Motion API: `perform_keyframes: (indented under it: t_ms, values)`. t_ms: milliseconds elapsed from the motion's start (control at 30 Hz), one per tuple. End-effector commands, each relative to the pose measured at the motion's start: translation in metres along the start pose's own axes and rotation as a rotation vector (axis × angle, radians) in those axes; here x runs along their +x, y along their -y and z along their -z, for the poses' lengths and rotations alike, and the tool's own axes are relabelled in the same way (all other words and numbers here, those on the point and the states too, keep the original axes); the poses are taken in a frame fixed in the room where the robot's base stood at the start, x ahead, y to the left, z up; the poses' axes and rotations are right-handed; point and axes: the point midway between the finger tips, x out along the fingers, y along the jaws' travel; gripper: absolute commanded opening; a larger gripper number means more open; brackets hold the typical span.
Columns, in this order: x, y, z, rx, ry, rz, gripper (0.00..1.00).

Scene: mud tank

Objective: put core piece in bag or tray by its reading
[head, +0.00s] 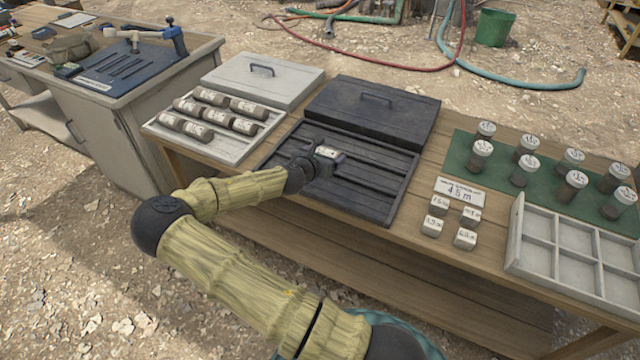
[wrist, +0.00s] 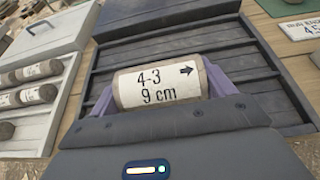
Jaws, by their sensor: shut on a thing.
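My gripper (head: 325,158) is shut on a core piece (wrist: 160,84), a grey-brown cylinder with a white label reading "4-3", "9 cm" and an arrow pointing right. The purple fingers hold it at both ends in the wrist view. It is over the dark grooved tray (head: 375,196), which shows no other pieces; I cannot tell whether the piece touches the tray. A pale tray (head: 150,126) to the left holds several labelled core pieces (head: 197,131) in rows. No bag is clearly identifiable.
Lids (head: 262,80) and (head: 372,108) lie behind the trays. To the right are a sign reading about "45 m" (head: 460,191), small labelled blocks (head: 432,226), capped jars (head: 525,170) on a green mat, and an empty divided tray (head: 512,235).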

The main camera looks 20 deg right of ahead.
Motion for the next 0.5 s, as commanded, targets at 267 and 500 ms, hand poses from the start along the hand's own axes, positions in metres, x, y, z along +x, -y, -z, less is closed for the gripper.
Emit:
perform_keyframes:
  t_ms: [267,500]
  values:
    - [0.001,0.004,-0.007,0.007,0.000,0.020,0.37]
    - [0.005,0.003,0.005,0.004,0.000,0.020,0.37]
